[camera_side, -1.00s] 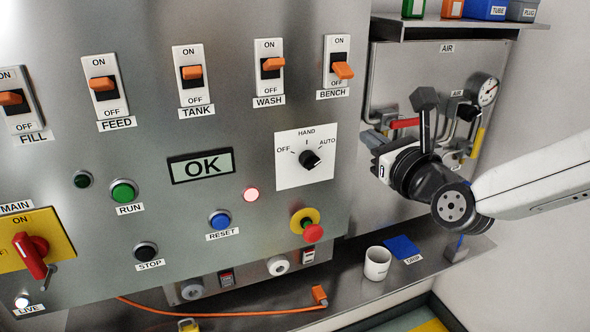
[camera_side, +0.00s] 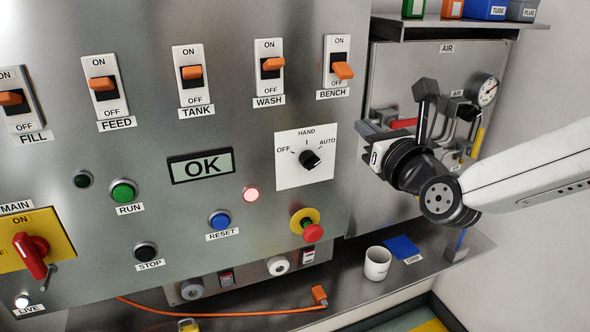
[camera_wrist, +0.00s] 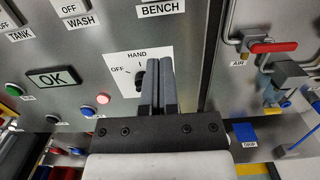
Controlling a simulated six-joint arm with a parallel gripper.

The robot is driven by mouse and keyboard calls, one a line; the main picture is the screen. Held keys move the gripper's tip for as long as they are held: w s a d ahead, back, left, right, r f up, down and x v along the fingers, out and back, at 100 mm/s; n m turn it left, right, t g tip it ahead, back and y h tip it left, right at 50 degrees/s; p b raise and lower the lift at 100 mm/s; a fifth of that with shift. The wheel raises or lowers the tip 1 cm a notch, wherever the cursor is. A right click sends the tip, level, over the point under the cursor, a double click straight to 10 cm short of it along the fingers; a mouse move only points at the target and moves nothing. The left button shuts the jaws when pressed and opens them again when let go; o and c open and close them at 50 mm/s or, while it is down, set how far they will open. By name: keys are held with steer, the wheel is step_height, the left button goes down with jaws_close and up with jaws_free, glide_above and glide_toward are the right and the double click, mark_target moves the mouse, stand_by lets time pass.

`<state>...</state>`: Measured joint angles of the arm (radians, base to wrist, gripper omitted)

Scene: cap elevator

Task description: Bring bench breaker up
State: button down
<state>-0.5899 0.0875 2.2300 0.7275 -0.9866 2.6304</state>
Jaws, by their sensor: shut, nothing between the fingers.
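The BENCH breaker (camera_side: 343,71) is at the top right of the grey panel in the side view. Its orange lever sits low and partly covers the OFF mark, so it is down. In the wrist view only its BENCH label (camera_wrist: 161,9) shows at the top edge; the lever is out of view. My gripper (camera_side: 367,130) is below and to the right of the breaker, apart from it, near the panel's right edge. In the wrist view my gripper's two grey fingers (camera_wrist: 153,62) are together and empty, overlapping the HAND/AUTO selector plate.
The WASH breaker (camera_side: 271,64) is left of BENCH, its lever higher. The selector knob (camera_side: 310,159) and red emergency button (camera_side: 313,232) lie below. The AIR board with a red-handled valve (camera_wrist: 272,47) is to the right. A shelf with bins (camera_side: 460,24) overhangs it.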

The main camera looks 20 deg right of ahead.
mark_target(347, 74)
steer(key=w, duration=0.8)
steer(key=shift+w+r, duration=0.25)
steer(key=shift+r, duration=0.35)
steer(key=shift+s+r, duration=0.4)
steer(key=shift+r, duration=0.4)
steer(key=shift+s+r, duration=0.4)
steer(key=shift+r, duration=0.35)
steer(key=shift+s+r+g, duration=0.25)
steer(key=shift+r+g, duration=0.05)
steer(key=shift+g, duration=0.5)
steer(key=shift+s+r, duration=0.1)
steer(key=shift+r, duration=0.1)
steer(key=shift+s+r, duration=0.3)
steer(key=shift+r, duration=0.6)
steer(key=shift+f, duration=0.15)
